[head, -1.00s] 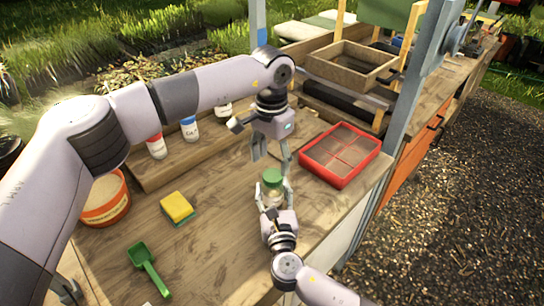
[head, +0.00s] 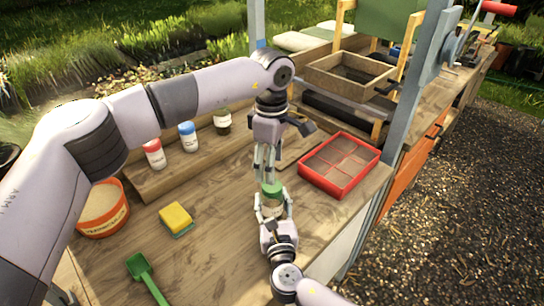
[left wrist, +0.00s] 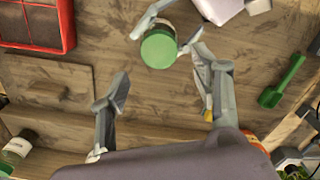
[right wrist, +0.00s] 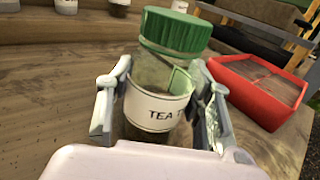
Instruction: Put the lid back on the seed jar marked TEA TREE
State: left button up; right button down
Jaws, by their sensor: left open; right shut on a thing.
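The clear glass jar (right wrist: 150,75) has a white label on which "TEA T" can be read. Its green ribbed lid (right wrist: 175,32) sits on the jar's mouth; I cannot tell how tightly. My right gripper (right wrist: 160,105) is shut around the jar's body and holds it upright. The lid also shows in the head view (head: 271,187) and the left wrist view (left wrist: 158,49). My left gripper (head: 265,176) is open and empty just above the lid, pointing down. In the left wrist view, the lid lies beyond its spread fingers, not between them.
A red divided tray (head: 340,163) is right of the jar. A yellow sponge (head: 177,216), a green scoop (head: 146,275) and an orange tub (head: 104,212) are to the left. Bottles with red (head: 155,155), blue (head: 188,138) and dark labels or caps stand on the shelf behind.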

pick_arm(q)
jog(key=n, duration=0.4)
jog(key=shift+r, duration=0.2)
jog(key=n, duration=0.4)
jog(key=shift+r+n, duration=0.2)
jog(key=shift+n, duration=0.2)
jog(key=n, duration=0.4)
jog(key=shift+r, duration=0.15)
jog(key=n, duration=0.5)
jog(key=shift+r, duration=0.15)
jog(key=shift+f, duration=4)
jog(key=shift+c, duration=0.6)
